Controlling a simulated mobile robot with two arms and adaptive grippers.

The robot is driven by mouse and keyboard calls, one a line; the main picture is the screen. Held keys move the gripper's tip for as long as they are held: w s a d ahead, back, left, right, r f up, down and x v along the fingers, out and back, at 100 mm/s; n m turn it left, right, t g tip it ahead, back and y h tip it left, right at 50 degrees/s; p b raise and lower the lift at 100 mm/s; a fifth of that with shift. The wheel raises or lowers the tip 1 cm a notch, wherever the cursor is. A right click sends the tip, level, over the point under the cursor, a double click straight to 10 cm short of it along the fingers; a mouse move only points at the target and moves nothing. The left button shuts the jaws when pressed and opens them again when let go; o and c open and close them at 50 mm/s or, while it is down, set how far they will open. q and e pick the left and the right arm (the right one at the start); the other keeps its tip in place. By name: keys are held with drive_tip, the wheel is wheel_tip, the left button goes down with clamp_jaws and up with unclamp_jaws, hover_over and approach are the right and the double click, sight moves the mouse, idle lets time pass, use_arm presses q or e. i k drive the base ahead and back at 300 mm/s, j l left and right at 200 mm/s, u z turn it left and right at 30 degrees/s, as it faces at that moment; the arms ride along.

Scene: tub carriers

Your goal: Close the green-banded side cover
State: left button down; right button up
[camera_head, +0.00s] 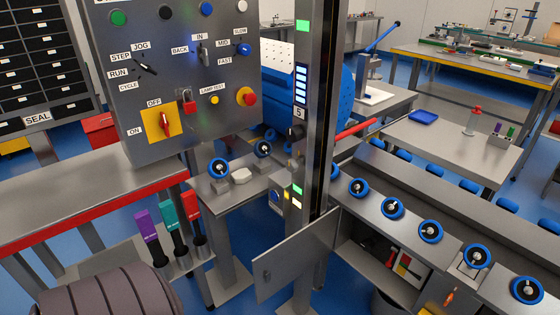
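A grey metal cover panel (298,256) stands swung open beside the lower part of the column, below the blue-wheeled conveyor. An open compartment with small parts (403,264) shows to its right. I cannot make out a green band on this panel, so I cannot tell whether it is the green-banded cover. The upright column (317,110) bears a green square near its top and a panel numbered 5. Neither of my grippers shows in this view.
A grey control panel (185,75) with switches and a padlock hangs at upper left. Purple (146,225), teal (168,214) and red (191,203) handled tools stand below it. A brown ribbed rounded thing (110,298) fills the lower left. Blue floor shows between the benches.

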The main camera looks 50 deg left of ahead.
sight(289, 258)
drive_tip(key=k+j+z, duration=0.3)
drive_tip(key=k+j, duration=1)
drive_tip(key=j, duration=0.6)
drive_tip(key=k+j+z, duration=0.35)
drive_tip(key=k+j, duration=1.15)
drive_tip(key=i+l+z, duration=0.15)
drive_tip(key=i+l, duration=0.15)
drive_tip(key=i+l+z, duration=0.2)
drive_tip(key=i, duration=0.3)
drive_tip(key=i+l+z, duration=0.15)
drive_tip(key=i, duration=0.25)
